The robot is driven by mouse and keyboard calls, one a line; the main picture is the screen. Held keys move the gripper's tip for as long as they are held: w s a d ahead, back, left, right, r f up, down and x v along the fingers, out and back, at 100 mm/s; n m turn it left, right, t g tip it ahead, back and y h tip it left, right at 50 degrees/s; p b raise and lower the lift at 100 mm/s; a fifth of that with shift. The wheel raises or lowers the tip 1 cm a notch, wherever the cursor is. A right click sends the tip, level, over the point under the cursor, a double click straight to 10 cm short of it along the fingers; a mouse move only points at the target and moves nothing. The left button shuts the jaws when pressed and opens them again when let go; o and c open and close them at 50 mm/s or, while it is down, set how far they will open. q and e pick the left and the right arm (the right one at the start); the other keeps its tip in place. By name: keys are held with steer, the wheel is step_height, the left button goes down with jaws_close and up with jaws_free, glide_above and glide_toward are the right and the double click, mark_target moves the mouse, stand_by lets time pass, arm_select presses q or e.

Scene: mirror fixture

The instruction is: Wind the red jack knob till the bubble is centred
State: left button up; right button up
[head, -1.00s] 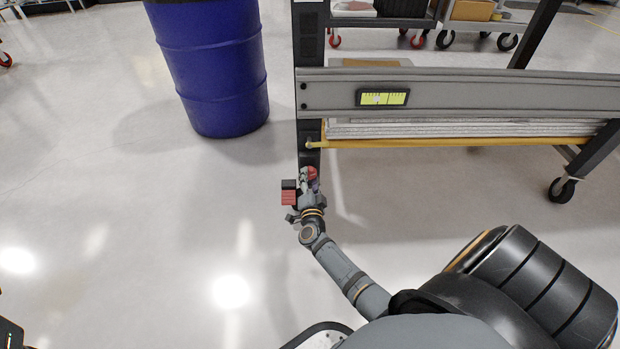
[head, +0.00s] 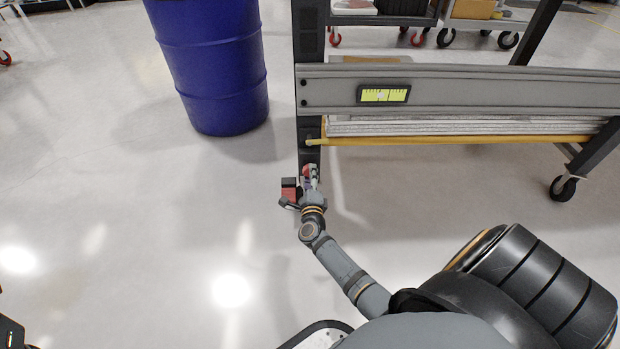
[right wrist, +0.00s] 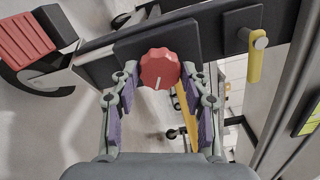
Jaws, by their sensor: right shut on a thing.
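The red jack knob (right wrist: 160,68) is round with a scalloped edge and a pale mark pointing down in the right wrist view. It sits on a dark plate at the foot of the upright; in the head view the knob (head: 307,170) is partly hidden by my fingers. My right gripper (right wrist: 162,82) is shut on the knob, one finger on each side; it also shows in the head view (head: 312,181). The yellow-green level vial (head: 384,95) is on the grey beam. Its bubble is a small pale patch near the middle; exact centring is too small to tell.
A blue drum (head: 212,75) stands left of the dark upright (head: 308,50). A yellow bar (head: 450,142) runs below the grey beam (head: 500,94).

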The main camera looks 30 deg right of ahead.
steer(key=m+b, duration=0.3)
steer(key=m, duration=0.7)
steer(key=shift+f, duration=0.1)
steer(key=shift+m+b, duration=0.3)
steer(key=shift+m, duration=0.2)
steer(key=o, duration=1.2)
steer(key=shift+c, duration=0.2)
steer(key=v, duration=1.2)
steer(key=shift+s, duration=0.1)
